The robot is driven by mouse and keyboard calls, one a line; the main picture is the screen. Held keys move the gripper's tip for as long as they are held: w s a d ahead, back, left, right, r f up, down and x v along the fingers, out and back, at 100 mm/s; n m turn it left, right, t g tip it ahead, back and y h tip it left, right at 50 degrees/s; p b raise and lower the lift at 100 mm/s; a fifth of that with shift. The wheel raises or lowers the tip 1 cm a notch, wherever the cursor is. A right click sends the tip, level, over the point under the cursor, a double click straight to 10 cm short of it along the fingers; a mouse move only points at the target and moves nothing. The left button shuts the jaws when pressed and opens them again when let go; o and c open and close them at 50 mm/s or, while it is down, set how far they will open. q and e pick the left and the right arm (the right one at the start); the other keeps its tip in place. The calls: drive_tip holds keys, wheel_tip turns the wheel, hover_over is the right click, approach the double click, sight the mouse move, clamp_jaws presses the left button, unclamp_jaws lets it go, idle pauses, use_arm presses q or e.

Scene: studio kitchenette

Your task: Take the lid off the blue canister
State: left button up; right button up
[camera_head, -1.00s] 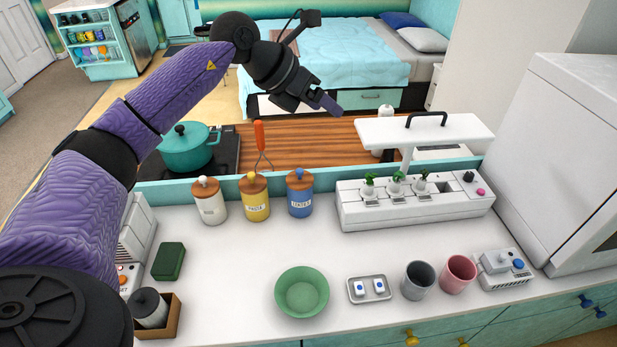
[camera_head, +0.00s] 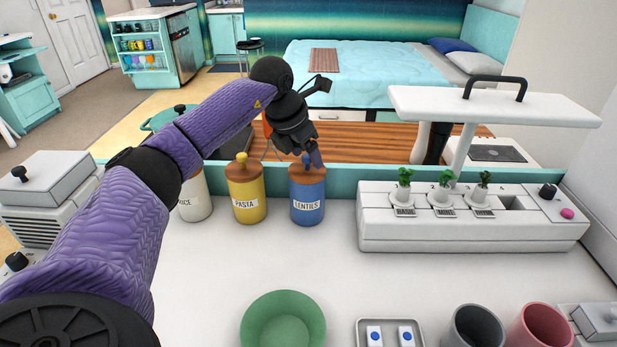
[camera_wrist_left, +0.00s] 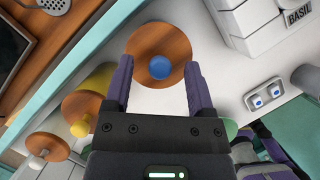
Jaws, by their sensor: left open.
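The blue canister (camera_head: 307,208), labelled LENTILS, stands upright at the back of the counter. Its round wooden lid (camera_head: 296,174) is on it, and the blue knob is partly hidden by my gripper in the head view. My left gripper (camera_head: 314,157) is over the lid, pointing down. In the left wrist view its open fingers (camera_wrist_left: 158,72) lie on either side of the blue knob (camera_wrist_left: 159,68), with space on both sides. The wooden lid also shows there (camera_wrist_left: 160,44). Nothing is held. My right gripper does not show.
The yellow PASTA canister (camera_head: 247,205) stands close on the left, with the white RICE canister (camera_head: 195,200) beyond it. A white herb planter (camera_head: 470,235) is to the right. A green bowl (camera_head: 283,325) is in front. The counter between bowl and canisters is clear.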

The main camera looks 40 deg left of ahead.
use_arm(q)
drive_tip(key=shift+x, duration=0.8)
drive_tip(key=shift+r, duration=0.15)
drive_tip(key=shift+c, duration=0.2)
drive_tip(key=c, duration=0.5)
clamp_jaws()
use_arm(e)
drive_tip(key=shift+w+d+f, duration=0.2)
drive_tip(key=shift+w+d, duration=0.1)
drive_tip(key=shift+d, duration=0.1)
use_arm(q)
drive_tip(key=shift+r, duration=0.15)
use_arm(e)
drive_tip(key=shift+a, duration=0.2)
